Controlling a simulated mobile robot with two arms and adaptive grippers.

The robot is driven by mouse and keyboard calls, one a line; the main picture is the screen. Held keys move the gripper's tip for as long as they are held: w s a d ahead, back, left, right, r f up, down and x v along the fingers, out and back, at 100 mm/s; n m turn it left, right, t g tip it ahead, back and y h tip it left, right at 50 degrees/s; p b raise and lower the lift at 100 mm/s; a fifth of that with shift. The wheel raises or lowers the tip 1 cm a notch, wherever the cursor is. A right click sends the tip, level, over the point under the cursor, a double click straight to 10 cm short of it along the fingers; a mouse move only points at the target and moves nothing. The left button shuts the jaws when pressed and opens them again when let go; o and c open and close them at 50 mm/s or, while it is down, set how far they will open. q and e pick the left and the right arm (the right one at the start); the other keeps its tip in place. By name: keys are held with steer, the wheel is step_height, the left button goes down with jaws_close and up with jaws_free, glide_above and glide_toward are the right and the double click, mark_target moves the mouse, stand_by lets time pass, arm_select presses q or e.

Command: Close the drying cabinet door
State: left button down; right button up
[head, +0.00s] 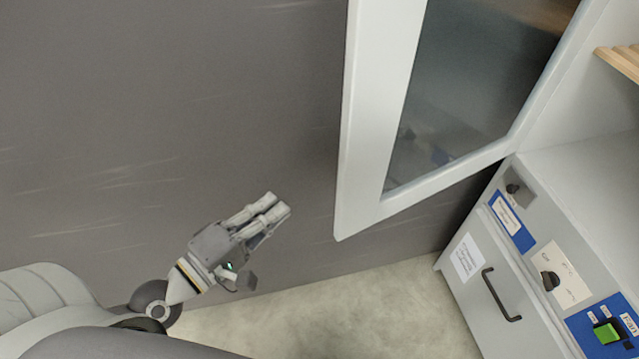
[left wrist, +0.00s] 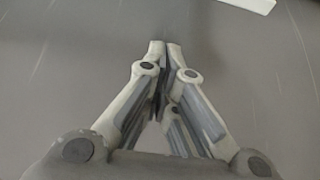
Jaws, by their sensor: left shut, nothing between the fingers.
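The drying cabinet door (head: 372,120) has a pale frame around a dark glass pane (head: 470,90). It stands swung open, out to the left of the cabinet (head: 585,195). My left gripper (head: 277,203) is left of and below the door's free lower corner, apart from it. Its fingers are shut with nothing between them. In the left wrist view the shut fingertips (left wrist: 165,48) are in front of a plain grey surface. A pale edge at the top right of that view may be part of the door. My right gripper is not in view.
A dark grey wall (head: 170,110) fills the left and back. The cabinet's lower part has a black handle (head: 500,295), knobs and a green switch (head: 607,331). A wooden slatted shelf (head: 622,62) shows inside. The pale floor (head: 370,315) below the door is clear.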

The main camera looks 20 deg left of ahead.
arm_select(q)
steer(key=p+x, duration=0.5)
steer(key=x, duration=0.5)
steer(key=s+d, duration=0.2)
steer(key=s, duration=0.1)
steer(key=shift+d, duration=0.4)
steer(key=shift+s, duration=0.1)
